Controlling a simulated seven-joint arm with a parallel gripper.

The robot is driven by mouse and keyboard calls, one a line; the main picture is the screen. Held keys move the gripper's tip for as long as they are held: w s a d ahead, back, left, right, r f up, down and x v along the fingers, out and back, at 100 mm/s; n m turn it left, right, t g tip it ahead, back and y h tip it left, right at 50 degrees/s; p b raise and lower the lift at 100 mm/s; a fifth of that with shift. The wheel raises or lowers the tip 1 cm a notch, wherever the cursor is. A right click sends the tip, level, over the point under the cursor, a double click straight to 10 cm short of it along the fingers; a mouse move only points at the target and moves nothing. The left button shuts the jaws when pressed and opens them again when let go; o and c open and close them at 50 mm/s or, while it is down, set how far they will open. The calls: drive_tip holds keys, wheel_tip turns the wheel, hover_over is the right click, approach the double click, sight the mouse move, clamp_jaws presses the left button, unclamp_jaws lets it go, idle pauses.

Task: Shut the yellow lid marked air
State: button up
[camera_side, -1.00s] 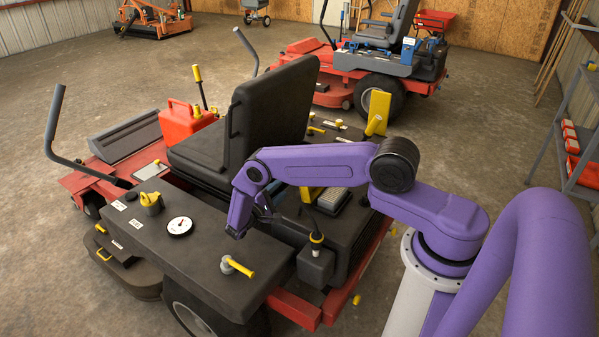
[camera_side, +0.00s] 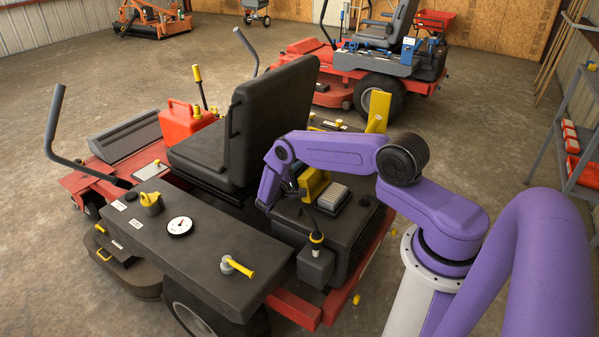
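A yellow lid-like piece (camera_side: 314,184) stands raised beside a box with a pale pleated filter (camera_side: 334,196) on the mower's rear deck. A taller yellow panel (camera_side: 378,110) stands upright farther back, its lower part behind my arm. No "air" marking is readable, so I cannot tell which is the named lid. My gripper (camera_side: 266,207) points down just left of the filter box, above the dark deck beside the seat. Its fingers are dark, small and partly hidden, and I cannot see whether they are open or touching anything.
The black seat (camera_side: 270,120) rises close behind and left of my gripper. A dark tank (camera_side: 190,245) with a gauge and yellow handle lies in front. A yellow-topped post (camera_side: 316,238) stands near the gripper. A second mower (camera_side: 375,60) is far back.

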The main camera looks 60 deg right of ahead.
clamp_jaws()
